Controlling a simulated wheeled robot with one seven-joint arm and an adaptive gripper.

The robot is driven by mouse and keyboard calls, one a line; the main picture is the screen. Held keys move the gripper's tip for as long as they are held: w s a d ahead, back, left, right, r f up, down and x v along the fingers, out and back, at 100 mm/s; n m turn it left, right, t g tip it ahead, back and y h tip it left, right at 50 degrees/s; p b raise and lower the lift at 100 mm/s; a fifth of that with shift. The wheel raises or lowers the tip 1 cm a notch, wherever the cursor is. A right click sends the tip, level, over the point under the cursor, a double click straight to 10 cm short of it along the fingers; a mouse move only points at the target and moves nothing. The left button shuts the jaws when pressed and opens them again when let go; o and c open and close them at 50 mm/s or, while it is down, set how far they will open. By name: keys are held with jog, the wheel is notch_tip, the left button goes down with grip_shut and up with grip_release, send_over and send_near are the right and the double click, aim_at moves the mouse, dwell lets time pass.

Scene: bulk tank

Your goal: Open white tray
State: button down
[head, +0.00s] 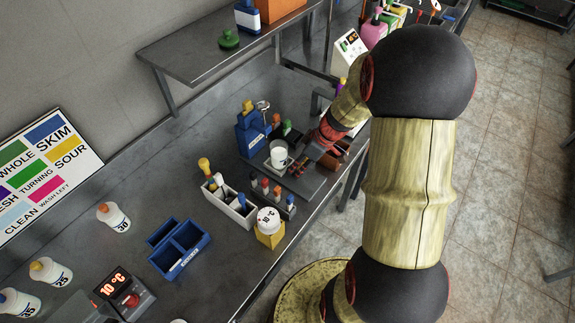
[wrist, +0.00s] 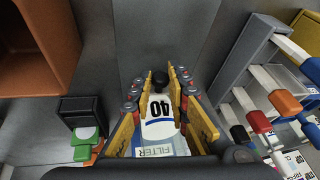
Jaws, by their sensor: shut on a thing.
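My gripper (wrist: 160,85) shows in the wrist view with its yellow fingers on either side of a white piece marked 40 (wrist: 158,106). The fingers are shut on this piece. A dark round knob shows at its far end, between the fingertips. A white and blue part reading FILTER (wrist: 155,149) lies at the near end; I cannot tell whether it belongs to the same piece. A long white tray (head: 237,214) holding several capped items stands to the left, apart from my gripper.
A blue divided box (head: 180,252), a white-topped yellow container (head: 268,222) and a blue container (head: 249,135) stand on the counter. A shelf (head: 225,52) hangs above. In the wrist view, an orange box (wrist: 40,75) is left and a grey rack (wrist: 246,55) right.

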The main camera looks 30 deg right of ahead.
jog(key=s, duration=0.2)
jog(key=s+d+b, duration=0.1)
jog(key=s, duration=0.1)
jog(key=s+d+b, duration=0.1)
jog(key=s, duration=0.2)
jog(key=shift+d, duration=0.2)
jog(key=c, duration=1.7)
grip_release()
jog(key=v, duration=1.2)
